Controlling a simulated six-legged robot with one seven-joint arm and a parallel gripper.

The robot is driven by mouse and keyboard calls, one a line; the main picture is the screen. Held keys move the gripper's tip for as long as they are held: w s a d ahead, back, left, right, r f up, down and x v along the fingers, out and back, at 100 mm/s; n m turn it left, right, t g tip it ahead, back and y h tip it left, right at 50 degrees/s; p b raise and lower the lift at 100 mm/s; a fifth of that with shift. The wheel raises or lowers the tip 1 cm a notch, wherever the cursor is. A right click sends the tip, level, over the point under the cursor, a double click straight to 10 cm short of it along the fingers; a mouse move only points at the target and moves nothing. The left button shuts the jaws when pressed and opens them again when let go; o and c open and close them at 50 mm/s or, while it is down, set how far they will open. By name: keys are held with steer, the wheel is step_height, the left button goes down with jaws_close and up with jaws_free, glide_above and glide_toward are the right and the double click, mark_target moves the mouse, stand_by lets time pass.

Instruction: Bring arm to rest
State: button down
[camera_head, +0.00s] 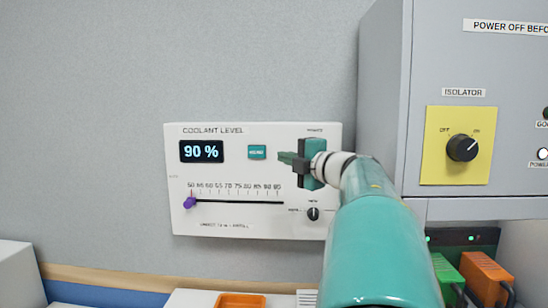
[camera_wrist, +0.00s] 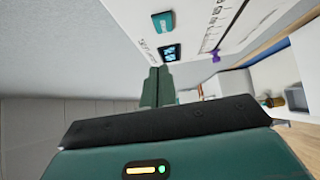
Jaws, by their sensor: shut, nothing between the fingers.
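My gripper (camera_head: 287,159) is at the end of my teal arm, in front of the right half of a white coolant level panel (camera_head: 215,222). Its fingers point left, level with the teal button (camera_head: 257,152). In the wrist view, the fingers (camera_wrist: 157,88) are together with nothing between them. I cannot tell whether they touch the panel. The panel's display (camera_head: 201,151) reads 90 %. A purple slider knob (camera_head: 190,202) is at the left end of its scale; it also shows in the wrist view (camera_wrist: 216,57).
A grey cabinet (camera_head: 383,100) stands close to the right of my arm, with a black isolator knob (camera_head: 461,148) on a yellow plate. Green (camera_head: 447,277) and orange (camera_head: 484,276) connectors sit below it. The grey wall (camera_head: 180,60) above and left of the panel is bare.

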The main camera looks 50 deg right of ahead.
steer(key=shift+w+a+m+h, duration=2.1)
steer(key=shift+a+m, duration=1.05)
steer(key=shift+m, duration=0.15)
steer(key=a+f+m+g+h, duration=0.2)
steer(key=a+f+m+g, duration=0.1)
steer(key=a+f+m, duration=0.45)
steer(key=s+a+f+m+g+y, duration=0.1)
steer(key=s+a+f+g+y, duration=0.1)
steer(key=s+a+f, duration=0.3)
steer(key=s+a+f+g+y, duration=0.3)
steer(key=s+a+f+g, duration=0.1)
steer(key=a+f, duration=0.7)
steer(key=s+a+f+m+g+y, duration=0.1)
steer(key=s+a+f+g+y, duration=0.2)
steer(key=s+a+f, duration=0.3)
steer(key=a+f, duration=0.2)
steer(key=a, duration=0.2)
steer(key=shift+s+a+f+m+g, duration=0.15)
steer(key=shift+s+a+m+g, duration=0.1)
steer(key=shift+a+m+g, duration=0.1)
steer(key=shift+d, duration=0.2)
